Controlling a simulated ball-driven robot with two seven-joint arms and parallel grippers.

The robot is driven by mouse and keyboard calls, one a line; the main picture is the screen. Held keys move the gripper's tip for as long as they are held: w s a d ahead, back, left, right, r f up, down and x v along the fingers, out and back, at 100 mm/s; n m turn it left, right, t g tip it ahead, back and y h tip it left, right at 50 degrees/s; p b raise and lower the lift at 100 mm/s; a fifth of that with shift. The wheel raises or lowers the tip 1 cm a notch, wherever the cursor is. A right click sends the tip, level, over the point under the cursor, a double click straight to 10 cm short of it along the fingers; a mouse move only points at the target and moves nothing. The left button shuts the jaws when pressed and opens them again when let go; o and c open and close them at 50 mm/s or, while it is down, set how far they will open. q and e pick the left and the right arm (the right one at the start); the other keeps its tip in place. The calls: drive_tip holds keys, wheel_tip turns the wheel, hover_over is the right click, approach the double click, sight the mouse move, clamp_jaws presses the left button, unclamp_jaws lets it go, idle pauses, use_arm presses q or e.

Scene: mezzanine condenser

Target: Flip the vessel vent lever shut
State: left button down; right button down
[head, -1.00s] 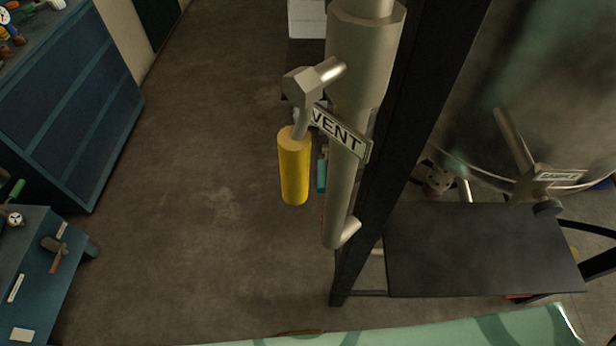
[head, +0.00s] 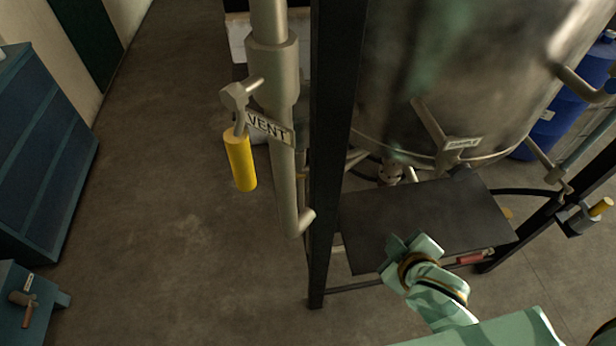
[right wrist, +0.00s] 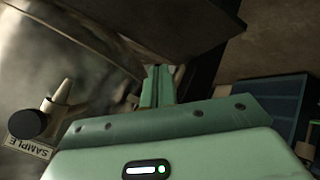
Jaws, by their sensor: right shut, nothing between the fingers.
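The vent lever (head: 240,160) has a yellow grip that hangs downward, tilted slightly, from a metal hub (head: 237,96) on the vertical grey pipe (head: 272,70). A VENT label (head: 268,128) is fixed to the pipe beside it. My right gripper (head: 404,246) is at the lower right in the head view, over the dark shelf, well apart from the lever. Its fingers are together and empty; they also show in the right wrist view (right wrist: 158,84). The lever is not visible in the right wrist view. My left gripper is out of view.
A black post (head: 333,150) stands between the vent pipe and the steel vessel (head: 440,70). A dark shelf (head: 370,220) lies below the vessel, near a SAMPLE label (head: 463,143). Blue cabinets (head: 40,150) stand at the left. Open floor lies left of the lever.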

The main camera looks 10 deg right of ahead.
drive_tip(key=w+a+r+n+t+y, duration=0.25)
drive_tip(key=a+r+t+y, duration=0.35)
drive_tip(key=a+r+y, duration=0.55)
drive_tip(key=s+a+r+n+y, duration=0.1)
drive_tip(key=s+a+r+y, duration=0.1)
drive_tip(key=s+r+y, duration=0.6)
drive_tip(key=s+y, duration=0.1)
drive_tip(key=y, duration=0.3)
drive_tip(key=shift+g+y, duration=0.3)
drive_tip(key=shift+y, duration=0.05)
drive_tip(key=shift+s, duration=0.1)
